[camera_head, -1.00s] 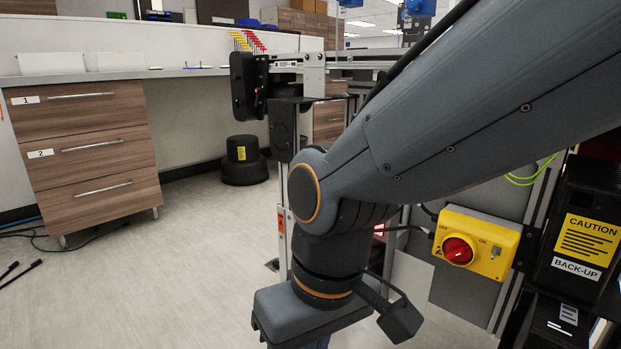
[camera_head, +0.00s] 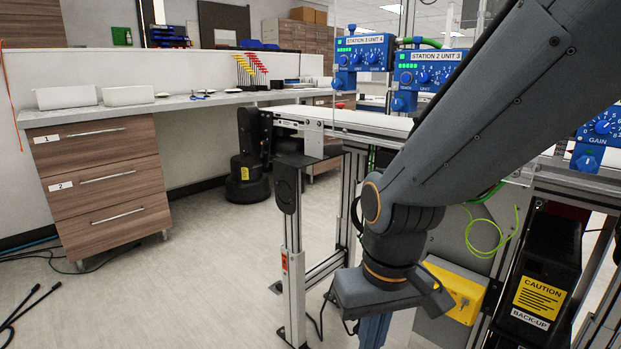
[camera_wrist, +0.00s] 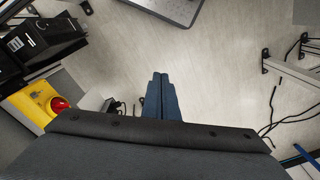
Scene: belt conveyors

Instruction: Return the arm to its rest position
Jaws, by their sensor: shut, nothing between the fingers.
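My gripper shows in the wrist view (camera_wrist: 162,98), its two blue fingers together and pointing down over bare floor. Nothing is between them. In the head view my gripper (camera_head: 374,332) hangs below the grey wrist at the lower right, partly cut off by the frame edge. My arm comes in from the upper right and bends down at the elbow-like joint, in front of the conveyor frame and partly hiding the yellow switch box (camera_head: 463,293).
A conveyor (camera_head: 345,122) with metal legs stands behind my arm. Blue control units (camera_head: 432,71) sit above it. A black back-up box (camera_head: 540,275) is at right. A wooden drawer cabinet (camera_head: 105,185) is at left. Cables lie on the floor; the floor between is clear.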

